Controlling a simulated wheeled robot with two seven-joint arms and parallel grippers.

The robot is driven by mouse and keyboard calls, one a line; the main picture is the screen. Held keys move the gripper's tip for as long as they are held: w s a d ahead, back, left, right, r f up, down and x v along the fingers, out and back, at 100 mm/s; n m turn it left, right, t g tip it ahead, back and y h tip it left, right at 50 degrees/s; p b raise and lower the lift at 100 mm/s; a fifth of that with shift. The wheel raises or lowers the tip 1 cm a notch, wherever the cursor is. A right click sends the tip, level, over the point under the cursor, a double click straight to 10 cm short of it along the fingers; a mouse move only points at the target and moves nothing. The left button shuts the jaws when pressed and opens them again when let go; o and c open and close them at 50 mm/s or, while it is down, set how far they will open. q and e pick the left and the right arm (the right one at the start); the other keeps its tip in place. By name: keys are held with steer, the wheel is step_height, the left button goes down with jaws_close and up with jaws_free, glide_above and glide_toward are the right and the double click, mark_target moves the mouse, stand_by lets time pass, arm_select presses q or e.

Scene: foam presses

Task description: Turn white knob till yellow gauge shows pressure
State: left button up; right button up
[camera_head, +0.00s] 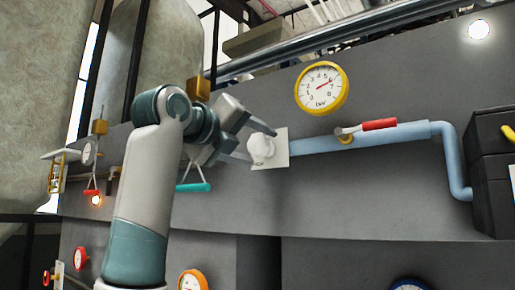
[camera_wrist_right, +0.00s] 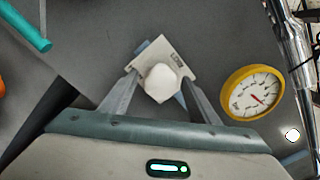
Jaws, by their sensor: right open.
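The white knob (camera_head: 261,149) sits on a pale square plate (camera_head: 283,150) on the grey panel, at the left end of a blue pipe. My right gripper (camera_head: 259,144) is open, with its fingers on either side of the knob. In the right wrist view the knob (camera_wrist_right: 162,83) lies between the two fingers (camera_wrist_right: 161,80); I cannot tell whether they touch it. The yellow gauge (camera_head: 321,88) is up and right of the knob, and its needle points to the upper right; the exact reading is too small to tell. My left gripper is not in view.
A red-handled valve (camera_head: 379,124) is on the blue pipe (camera_head: 400,136) right of the knob. A teal handle (camera_head: 194,188) hangs below my right gripper. An orange gauge (camera_head: 193,281) is lower on the panel. A dark box (camera_head: 490,150) stands at the right.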

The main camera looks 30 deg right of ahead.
steer(key=b+v, duration=0.5)
steer(key=v, duration=1.1)
steer(key=shift+a, duration=0.15)
